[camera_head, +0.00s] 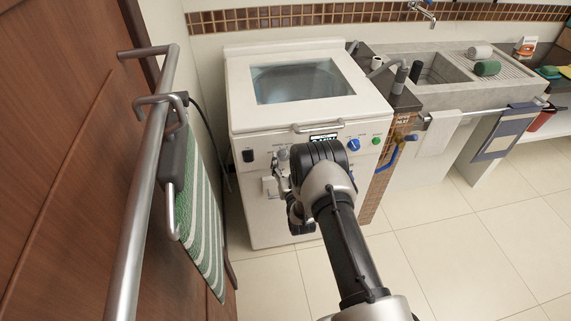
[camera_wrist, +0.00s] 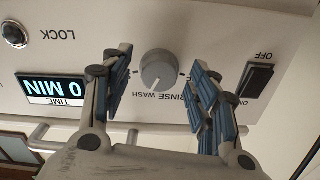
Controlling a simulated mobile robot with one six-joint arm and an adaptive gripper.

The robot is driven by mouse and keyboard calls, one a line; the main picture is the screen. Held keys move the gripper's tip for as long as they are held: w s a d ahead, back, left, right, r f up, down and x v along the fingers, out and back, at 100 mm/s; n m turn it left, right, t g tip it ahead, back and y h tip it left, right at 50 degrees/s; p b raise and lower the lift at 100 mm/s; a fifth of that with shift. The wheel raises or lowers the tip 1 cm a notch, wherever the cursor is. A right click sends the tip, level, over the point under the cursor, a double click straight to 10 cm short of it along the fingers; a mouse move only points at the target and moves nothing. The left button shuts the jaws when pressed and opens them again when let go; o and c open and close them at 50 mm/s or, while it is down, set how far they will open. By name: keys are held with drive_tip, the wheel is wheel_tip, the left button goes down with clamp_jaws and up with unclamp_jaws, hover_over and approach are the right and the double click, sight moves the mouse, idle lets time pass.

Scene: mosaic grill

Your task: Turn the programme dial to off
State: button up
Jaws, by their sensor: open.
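The programme dial is a round grey knob (camera_wrist: 158,70) with a pale pointer line, in the middle of the wrist view, where the panel appears upside down. In the head view, a grey knob (camera_head: 283,154) shows on the white washing machine (camera_head: 240,110). My arm hides most of the gripper there.
An OFF/ON rocker switch (camera_wrist: 257,80) lies close beside the right finger. A time display (camera_wrist: 52,89) reads 0 MIN, near a LOCK button (camera_wrist: 15,34). A lid handle (camera_head: 318,127), blue knob (camera_head: 353,144) and green button (camera_head: 376,141) are nearby. A towel rail (camera_head: 140,200) stands left.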

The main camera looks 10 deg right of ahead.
drive_tip(key=shift+w, duration=0.15)
drive_tip(key=shift+c, duration=0.2)
drive_tip(key=c, duration=1)
drive_tip(key=shift+c, duration=0.2)
